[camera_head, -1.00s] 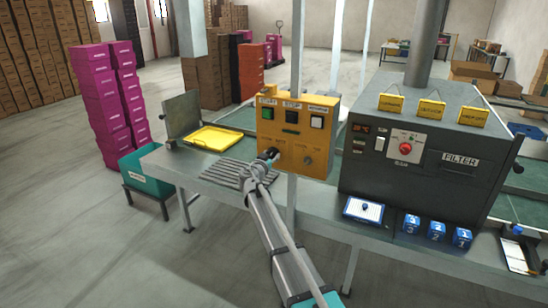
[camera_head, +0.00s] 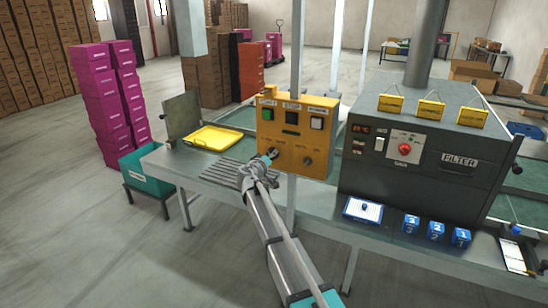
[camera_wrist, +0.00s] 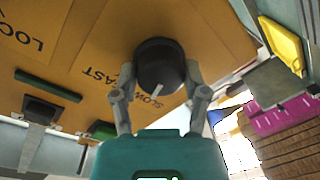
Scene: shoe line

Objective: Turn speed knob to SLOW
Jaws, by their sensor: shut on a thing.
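The speed knob (camera_wrist: 160,62) is a round black knob with a pale pointer line on the yellow control box (camera_head: 290,145). In the wrist view the labels SLOW (camera_wrist: 149,102) and FAST (camera_wrist: 98,74) are printed on the panel near it. The pointer line faces the SLOW label. My gripper (camera_wrist: 161,85) is shut on the knob, with one finger on each side. In the head view my gripper (camera_head: 271,155) is at the lower left of the box front and hides part of the knob.
A second knob (camera_head: 306,160) sits right of my gripper on the box, below several buttons. A yellow tray (camera_head: 213,138) lies to the left. A dark machine with a red knob (camera_head: 404,149) stands to the right. Blue blocks (camera_head: 436,229) sit at the table's front edge.

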